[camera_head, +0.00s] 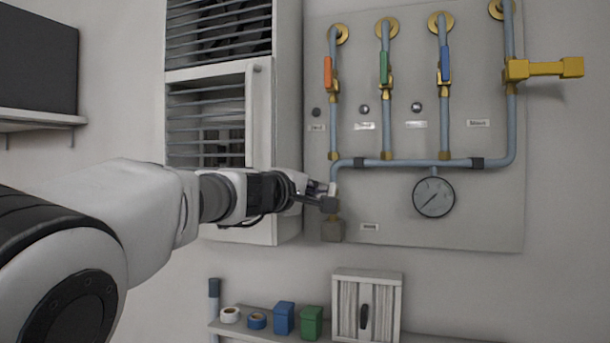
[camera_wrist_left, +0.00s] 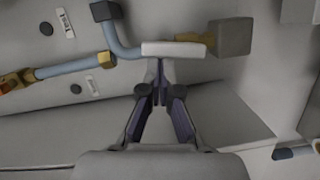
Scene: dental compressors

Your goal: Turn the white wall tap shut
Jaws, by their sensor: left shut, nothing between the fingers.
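The white tap handle (camera_head: 332,188) is small and partly hidden by my left gripper in the head view. It sits on the short vertical pipe at the lower left of the wall panel, above a grey block (camera_head: 332,231). In the left wrist view the white handle (camera_wrist_left: 173,50) is a plain bar lying roughly along the pipe. My left gripper (camera_head: 325,198) is shut and empty. In the left wrist view its closed fingertips (camera_wrist_left: 158,66) are right at the handle's edge, near one end. I cannot tell whether they touch it. My right gripper is not in view.
Orange (camera_head: 328,72), green (camera_head: 384,68) and blue (camera_head: 445,63) levers and a large yellow handle (camera_head: 545,69) are on the panel's upper pipes. A gauge (camera_head: 434,197) hangs to the right. A louvred cabinet (camera_head: 258,120) stands close on the left. A shelf with small items is below.

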